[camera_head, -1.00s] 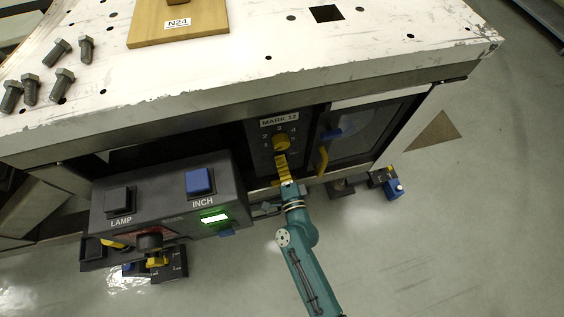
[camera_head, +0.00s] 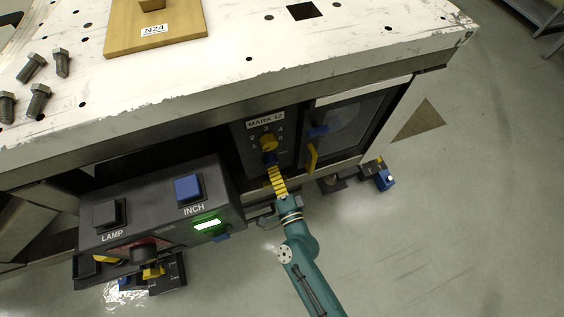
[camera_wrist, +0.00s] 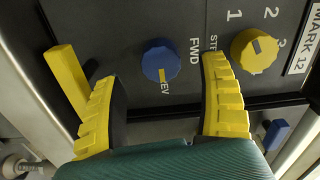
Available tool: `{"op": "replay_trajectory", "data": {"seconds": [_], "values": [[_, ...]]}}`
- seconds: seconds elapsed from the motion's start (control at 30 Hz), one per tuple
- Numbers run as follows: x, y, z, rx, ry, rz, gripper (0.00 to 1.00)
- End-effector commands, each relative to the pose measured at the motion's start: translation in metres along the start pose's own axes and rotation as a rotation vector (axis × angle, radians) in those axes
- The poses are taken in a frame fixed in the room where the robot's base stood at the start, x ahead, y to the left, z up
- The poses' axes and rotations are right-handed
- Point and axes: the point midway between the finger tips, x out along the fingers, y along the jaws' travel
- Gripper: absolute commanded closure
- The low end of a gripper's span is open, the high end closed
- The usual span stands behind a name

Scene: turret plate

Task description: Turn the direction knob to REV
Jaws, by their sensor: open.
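The blue direction knob (camera_wrist: 158,62) sits on the dark panel in the wrist view, with FWD, STE… and REV lettering around it. Its pale pointer mark is turned toward REV. In the head view the blue knob (camera_head: 270,159) shows just beyond the fingertips. My gripper (camera_wrist: 162,75) is open, its yellow ribbed fingers on either side below the knob, with visible gaps and no contact seen. In the head view my gripper (camera_head: 273,174) is in front of the panel, under the yellow knob.
A yellow numbered knob (camera_wrist: 254,50) is right of the blue one, near the MARK 12 label. A yellow handle (camera_wrist: 68,80) is left of my fingers. In the head view, a grey box (camera_head: 160,205) with LAMP and INCH buttons stands left of my gripper.

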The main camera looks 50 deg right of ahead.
Motion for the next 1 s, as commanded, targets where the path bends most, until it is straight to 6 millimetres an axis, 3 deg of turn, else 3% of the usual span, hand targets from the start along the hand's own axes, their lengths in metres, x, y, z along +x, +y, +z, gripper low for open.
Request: {"op": "replay_trajectory", "data": {"seconds": [0.13,0.33,1.0], "values": [[-0.04,0.002,0.001,-0.002,-0.003,0.004,0.25],[-0.073,0.0,0.0,0.0,-0.001,0.001,0.25],[-0.078,0.0,0.0,0.0,0.0,0.001,0.25]]}}
